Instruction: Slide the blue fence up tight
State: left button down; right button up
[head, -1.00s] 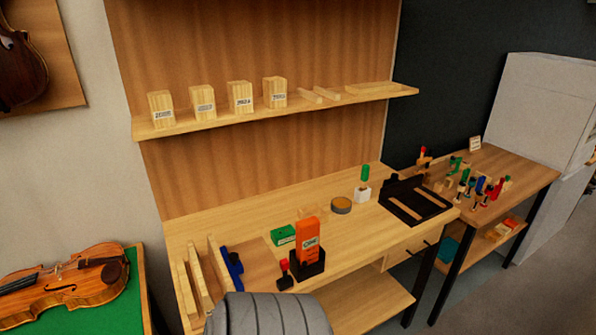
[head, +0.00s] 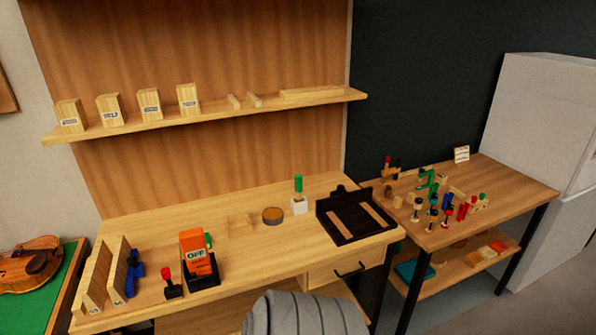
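A blue piece (head: 134,272), the only blue thing on the main bench, stands at the bench's left end, right beside upright wooden boards (head: 97,277). I take it to be the blue fence, but it is small and its shape is unclear. I cannot tell whether it touches the nearest board. Neither of my grippers is in view.
An orange block marked OFF (head: 197,253) sits in a black holder, with a red-knobbed black piece (head: 171,284) to its left. A black tray (head: 357,214) lies at the bench's right end. A side table (head: 480,205) holds several small clamps.

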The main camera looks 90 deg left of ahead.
aim_at(136, 269)
jog(key=i, duration=0.1)
jog(key=u, duration=1.55)
